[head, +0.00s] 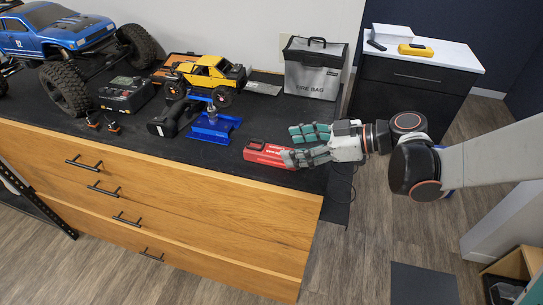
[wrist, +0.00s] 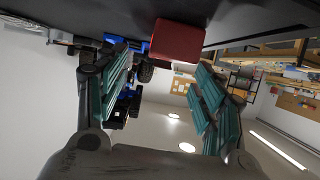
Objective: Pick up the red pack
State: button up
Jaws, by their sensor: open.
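The red pack (head: 270,153) lies on the dark mat near the front right edge of the wooden drawer bench. My gripper (head: 305,144) is at its right end, with the teal-padded fingers spread apart and pointing left. The lower finger overlaps the pack's right end in the head view; I cannot tell whether it touches. In the wrist view the red pack (wrist: 176,40) shows beyond the fingertips, between and slightly above the open gripper (wrist: 160,62). Nothing is held.
A blue stand (head: 214,125) and a dark tool (head: 172,119) sit left of the pack. A yellow crawler (head: 210,73), a blue truck (head: 58,30) and a grey fire bag (head: 314,68) stand farther back. The bench's front edge (head: 180,161) is close to the pack.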

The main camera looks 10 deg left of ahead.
aim_at(276, 151)
jog(key=x, duration=0.1)
jog(key=b+x, duration=0.1)
jog(key=x, duration=0.1)
jog(key=s+x, duration=0.1)
jog(key=shift+w+a+f+b, duration=0.1)
jog(key=shift+a+f+b, duration=0.15)
jog(key=shift+f+b, duration=0.15)
jog(key=shift+w+a+f, duration=0.1)
jog(key=shift+a+f, duration=0.05)
jog(key=shift+a, duration=0.2)
jog(key=c, duration=1.4)
jog(key=shift+o, duration=0.2)
